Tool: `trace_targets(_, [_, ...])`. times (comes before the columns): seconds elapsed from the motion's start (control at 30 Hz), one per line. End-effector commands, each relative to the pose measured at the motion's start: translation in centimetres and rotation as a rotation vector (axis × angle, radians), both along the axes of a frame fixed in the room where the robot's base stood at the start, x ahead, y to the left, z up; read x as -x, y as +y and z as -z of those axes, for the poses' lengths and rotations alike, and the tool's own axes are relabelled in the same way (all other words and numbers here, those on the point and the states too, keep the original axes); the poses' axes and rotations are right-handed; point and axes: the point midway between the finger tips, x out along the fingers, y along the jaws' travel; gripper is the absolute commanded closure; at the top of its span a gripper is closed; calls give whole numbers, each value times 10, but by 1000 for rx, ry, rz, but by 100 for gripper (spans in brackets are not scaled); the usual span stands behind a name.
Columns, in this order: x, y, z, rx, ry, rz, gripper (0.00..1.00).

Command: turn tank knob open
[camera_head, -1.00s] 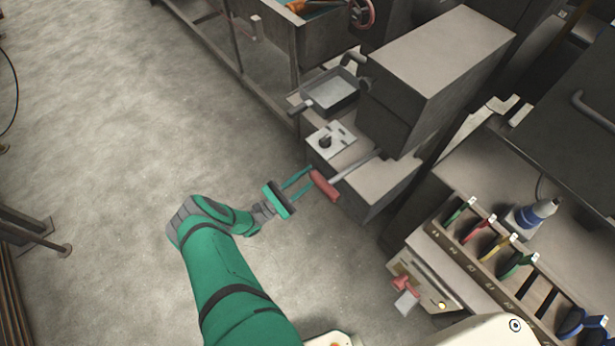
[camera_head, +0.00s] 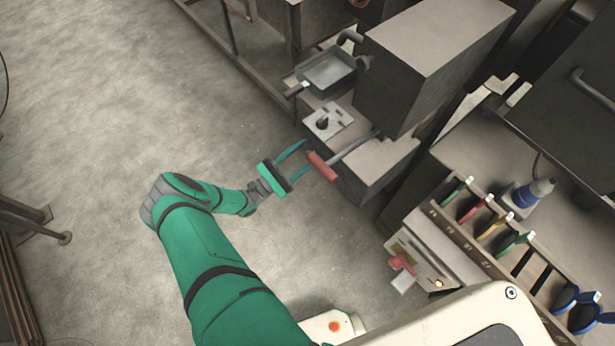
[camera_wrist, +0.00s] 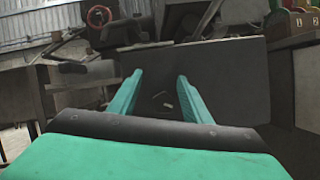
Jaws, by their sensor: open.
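The knob also shows as a red ring at the upper left of the wrist view (camera_wrist: 88,16). My gripper (camera_head: 303,158) is open, with two green fingers apart and nothing seen held between them. It is well short of the knob, near a red lever handle in the head view. Both fingers also show in the wrist view (camera_wrist: 160,88), with a dark panel beyond them.
The red lever handle (camera_head: 321,166) sticks out from a grey machine (camera_head: 425,60) close to my fingertips. A small metal tray (camera_head: 328,72) projects from that machine. A tool rack (camera_head: 470,245) stands at lower right.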

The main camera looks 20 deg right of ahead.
Motion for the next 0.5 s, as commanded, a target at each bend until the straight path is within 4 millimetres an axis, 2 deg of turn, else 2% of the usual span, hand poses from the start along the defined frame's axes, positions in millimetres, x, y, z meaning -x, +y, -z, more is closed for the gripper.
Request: trace_targets(0.5, [53,18,-59,2,5,-5,56])
